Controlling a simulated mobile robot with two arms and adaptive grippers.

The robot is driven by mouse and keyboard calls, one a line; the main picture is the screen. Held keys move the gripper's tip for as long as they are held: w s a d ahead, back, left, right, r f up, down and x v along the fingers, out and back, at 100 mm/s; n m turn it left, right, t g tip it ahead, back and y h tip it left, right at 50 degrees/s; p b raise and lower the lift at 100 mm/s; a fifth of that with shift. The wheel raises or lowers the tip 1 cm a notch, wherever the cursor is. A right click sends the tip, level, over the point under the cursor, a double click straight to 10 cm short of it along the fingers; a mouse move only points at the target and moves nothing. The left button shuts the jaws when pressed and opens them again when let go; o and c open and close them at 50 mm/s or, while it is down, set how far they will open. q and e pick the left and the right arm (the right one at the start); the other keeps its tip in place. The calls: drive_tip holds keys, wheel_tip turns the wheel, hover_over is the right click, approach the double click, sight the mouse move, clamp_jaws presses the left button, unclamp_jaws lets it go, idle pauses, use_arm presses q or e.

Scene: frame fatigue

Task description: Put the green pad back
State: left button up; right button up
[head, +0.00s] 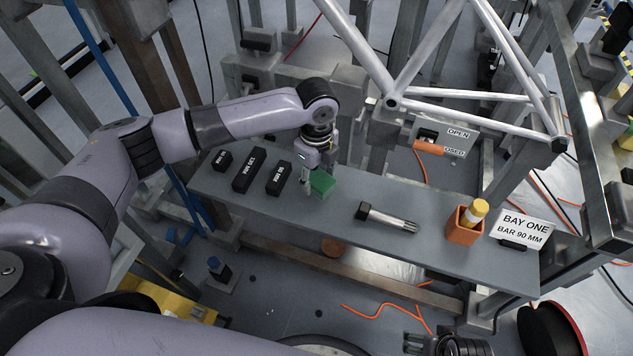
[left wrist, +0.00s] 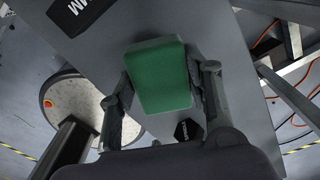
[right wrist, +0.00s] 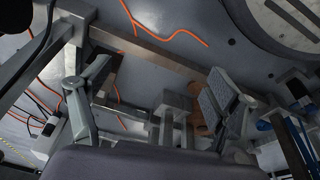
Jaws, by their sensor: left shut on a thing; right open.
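The green pad (head: 321,184) is a small green block at the middle of the grey shelf (head: 345,210), right of three black labelled blocks. My left gripper (head: 315,170) is over it from above. In the left wrist view the green pad (left wrist: 160,76) sits between the two fingers of my left gripper (left wrist: 162,95), which is shut on it. I cannot tell whether the pad touches the shelf. My right gripper (head: 447,345) is at the bottom edge of the head view, below the shelf. In the right wrist view my right gripper (right wrist: 155,95) is open and empty.
The black labelled blocks (head: 249,170) stand left of the pad. A bolt-like metal tool (head: 388,217) with a black head lies to its right. Further right are an orange cup (head: 464,226) holding a yellow cylinder (head: 475,212) and a BAY ONE sign (head: 521,228). White tubes hang over the shelf's back.

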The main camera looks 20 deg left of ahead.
sight(318, 175)
use_arm(q)
drive_tip(key=shift+f, duration=0.5)
drive_tip(key=shift+f+p, duration=0.55)
drive_tip(key=shift+f, duration=0.1)
drive_tip(key=o, duration=1)
use_arm(e)
drive_tip(key=f, duration=0.3)
drive_tip(key=shift+s+f, duration=0.1)
drive_tip(key=shift+s, duration=0.25)
